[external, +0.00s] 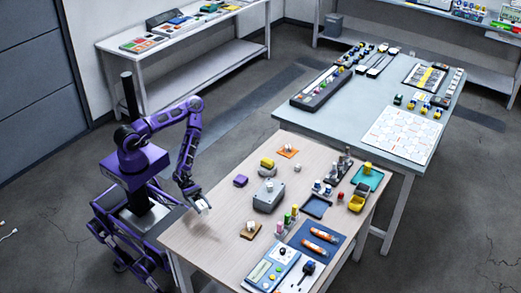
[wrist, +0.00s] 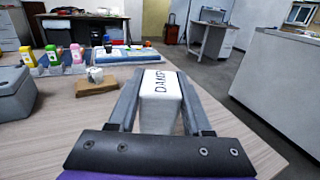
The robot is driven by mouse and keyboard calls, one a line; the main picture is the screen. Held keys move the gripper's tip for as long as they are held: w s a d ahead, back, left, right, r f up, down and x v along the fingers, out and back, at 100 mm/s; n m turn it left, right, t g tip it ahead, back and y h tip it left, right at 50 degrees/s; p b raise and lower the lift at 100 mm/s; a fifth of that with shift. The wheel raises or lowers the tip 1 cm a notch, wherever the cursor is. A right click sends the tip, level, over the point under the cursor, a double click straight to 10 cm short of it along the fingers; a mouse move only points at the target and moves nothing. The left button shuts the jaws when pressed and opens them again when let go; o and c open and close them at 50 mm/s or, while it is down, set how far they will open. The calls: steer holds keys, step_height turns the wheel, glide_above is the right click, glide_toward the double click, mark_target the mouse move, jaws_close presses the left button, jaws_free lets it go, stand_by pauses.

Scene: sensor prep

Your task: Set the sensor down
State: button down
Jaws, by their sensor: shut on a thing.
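My gripper (external: 199,203) is above the left edge of the wooden table (external: 222,258). In the wrist view, my gripper (wrist: 157,78) is shut on a white block-shaped sensor (wrist: 161,88), with a finger on each side. Dark lettering that starts "DAM" is on its top face. The white sensor also shows small at the fingertips in the external view (external: 203,206). Its underside is hidden, and I cannot tell its exact height above the wood. A tan pad (wrist: 93,88) with a small white cube (wrist: 95,74) on it lies ahead to the left.
A grey box (external: 268,196) stands mid-table, with a purple block (external: 240,180) and an orange pad (external: 288,151) farther back. Coloured bottles (wrist: 76,55) and a blue mat (external: 316,239) are beyond the tan pad. Bare wood lies around the gripper.

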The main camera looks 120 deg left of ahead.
steer(key=shift+f+b, duration=0.55)
steer(key=shift+f, duration=2.5)
steer(key=shift+f, duration=0.15)
steer(key=shift+c, duration=1.7)
jaws_free()
steer(key=shift+r, duration=0.25)
steer(key=v, duration=1.2)
steer(key=shift+f, duration=0.15)
